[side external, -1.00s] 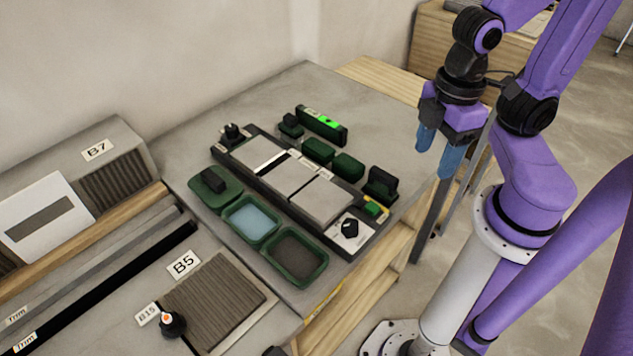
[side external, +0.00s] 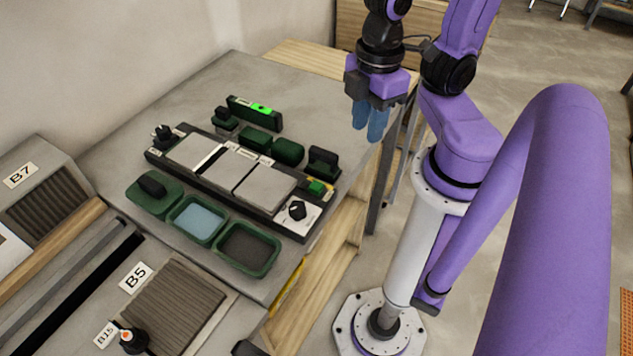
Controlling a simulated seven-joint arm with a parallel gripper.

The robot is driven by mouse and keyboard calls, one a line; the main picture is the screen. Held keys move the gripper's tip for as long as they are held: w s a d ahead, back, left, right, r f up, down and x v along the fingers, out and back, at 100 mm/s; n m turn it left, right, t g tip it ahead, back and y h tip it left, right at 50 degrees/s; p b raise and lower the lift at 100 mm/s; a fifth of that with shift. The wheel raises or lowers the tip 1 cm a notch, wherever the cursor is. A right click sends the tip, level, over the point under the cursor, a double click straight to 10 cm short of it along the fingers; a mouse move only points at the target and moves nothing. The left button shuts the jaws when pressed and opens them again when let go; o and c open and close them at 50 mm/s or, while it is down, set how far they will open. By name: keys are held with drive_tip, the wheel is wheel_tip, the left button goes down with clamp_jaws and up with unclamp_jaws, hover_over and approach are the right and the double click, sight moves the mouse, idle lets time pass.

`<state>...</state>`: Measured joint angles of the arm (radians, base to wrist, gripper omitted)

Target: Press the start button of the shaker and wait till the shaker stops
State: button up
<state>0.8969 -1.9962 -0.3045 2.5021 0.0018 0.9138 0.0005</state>
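A long dark unit (side external: 222,196), which I take to be the shaker, lies on the grey table with several light grey tiles in a row on it. At its right end are a white panel with a black knob (side external: 297,210) and a small green button (side external: 316,188). A black knob (side external: 163,133) stands at its left end. My gripper (side external: 369,119) points down with blue fingertips, above and to the right of the unit near the table's right edge. It touches nothing I can see. Whether its fingers are open is unclear.
Green trays (side external: 247,249) lie in front of the unit. Dark green blocks (side external: 287,151) and a level with a bright green vial (side external: 254,112) lie behind it. The table's back left is clear.

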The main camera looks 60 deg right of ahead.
clamp_jaws()
idle(1.4)
